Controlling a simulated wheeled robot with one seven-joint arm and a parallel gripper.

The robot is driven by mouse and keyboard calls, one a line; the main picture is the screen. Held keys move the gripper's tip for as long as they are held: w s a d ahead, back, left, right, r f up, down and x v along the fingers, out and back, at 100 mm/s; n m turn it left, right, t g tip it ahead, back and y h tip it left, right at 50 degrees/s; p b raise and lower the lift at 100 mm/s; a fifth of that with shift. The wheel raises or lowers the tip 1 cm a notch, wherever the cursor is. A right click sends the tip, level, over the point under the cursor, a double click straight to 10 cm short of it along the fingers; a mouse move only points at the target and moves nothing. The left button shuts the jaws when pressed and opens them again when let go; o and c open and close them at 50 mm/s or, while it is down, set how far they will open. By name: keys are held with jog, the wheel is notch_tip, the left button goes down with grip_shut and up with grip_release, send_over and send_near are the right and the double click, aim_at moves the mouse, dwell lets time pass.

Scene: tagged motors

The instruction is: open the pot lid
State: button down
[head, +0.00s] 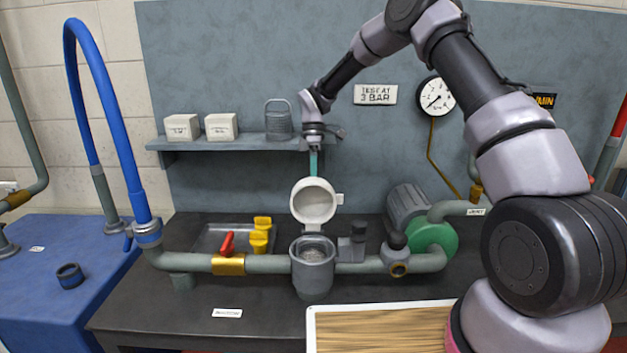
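The grey pot (313,267) stands in the pipe line at the middle of the bench, with its round mouth showing. Its lid (313,201) stands upright behind the mouth, its pale inner face toward me. My gripper (313,168) points down just above the lid's top edge, at the end of my arm. Its teal fingers show as one narrow strip, so I cannot tell whether they are apart, or whether they touch the lid.
A red-handled valve (228,244) and yellow parts (261,236) are left of the pot. A green-faced motor (432,237) stands right. A shelf (236,142) with boxes is behind. A wooden board (380,330) lies in front. A blue hose (98,100) arches at left.

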jog(key=shift+w, duration=0.15)
dwell(0.3)
jog(key=c, duration=0.9)
grip_release()
jog(key=v, duration=1)
jog(key=shift+w+r, duration=0.15)
jog(key=shift+r, duration=0.25)
